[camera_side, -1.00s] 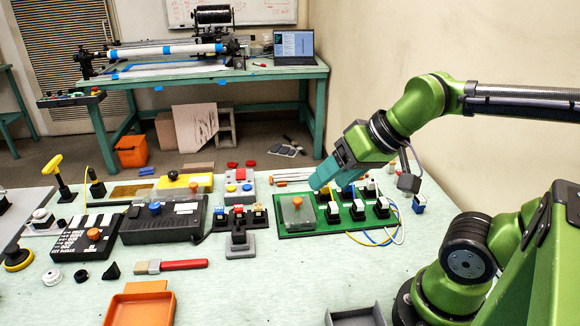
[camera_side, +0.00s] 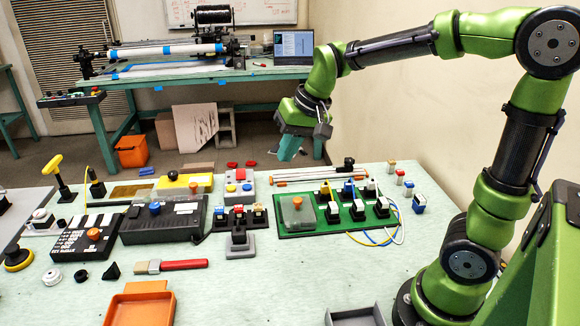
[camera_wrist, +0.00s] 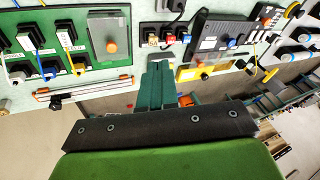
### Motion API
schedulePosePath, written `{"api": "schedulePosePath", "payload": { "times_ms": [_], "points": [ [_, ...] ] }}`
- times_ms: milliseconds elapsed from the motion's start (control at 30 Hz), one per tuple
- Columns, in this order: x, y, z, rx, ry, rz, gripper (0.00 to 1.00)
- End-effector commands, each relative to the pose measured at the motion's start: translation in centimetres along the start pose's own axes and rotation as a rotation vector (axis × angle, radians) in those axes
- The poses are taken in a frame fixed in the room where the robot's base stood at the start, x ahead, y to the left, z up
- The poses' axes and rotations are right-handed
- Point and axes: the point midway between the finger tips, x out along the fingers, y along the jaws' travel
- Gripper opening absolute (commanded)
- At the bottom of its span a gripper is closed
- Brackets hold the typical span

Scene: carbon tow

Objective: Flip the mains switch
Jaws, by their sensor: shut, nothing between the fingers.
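The green board (camera_side: 290,226) carries a grey box (camera_side: 297,212) with an orange knob and several black switch blocks with yellow, blue and white tops. It also shows at the upper left of the wrist view (camera_wrist: 95,72). A black lever switch on a grey base (camera_side: 240,243) stands left of the board. I cannot tell which of these is the mains switch; no such label is readable. My gripper (camera_side: 285,155) is shut and empty, raised beyond the far side of the board and touching nothing I can see. Its teal fingers show together in the wrist view (camera_wrist: 158,68).
A black box with a blue knob (camera_side: 155,208), a yellow box (camera_side: 185,183) and a grey button box (camera_side: 238,186) stand to the left. Orange-ended rods (camera_side: 305,175) lie behind the board. An orange tray (camera_side: 140,310) is at the front. The table's middle front is clear.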

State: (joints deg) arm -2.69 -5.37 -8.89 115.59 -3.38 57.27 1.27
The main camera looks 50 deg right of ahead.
Motion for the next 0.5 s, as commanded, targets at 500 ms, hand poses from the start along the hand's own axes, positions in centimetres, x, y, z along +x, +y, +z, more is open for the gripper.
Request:
{"api": "schedulePosePath", "payload": {
  "times_ms": [500],
  "points": [
    [10.2, 0.8, -15.6, 0.141, -0.007, 0.261, 0.0]
  ]
}}
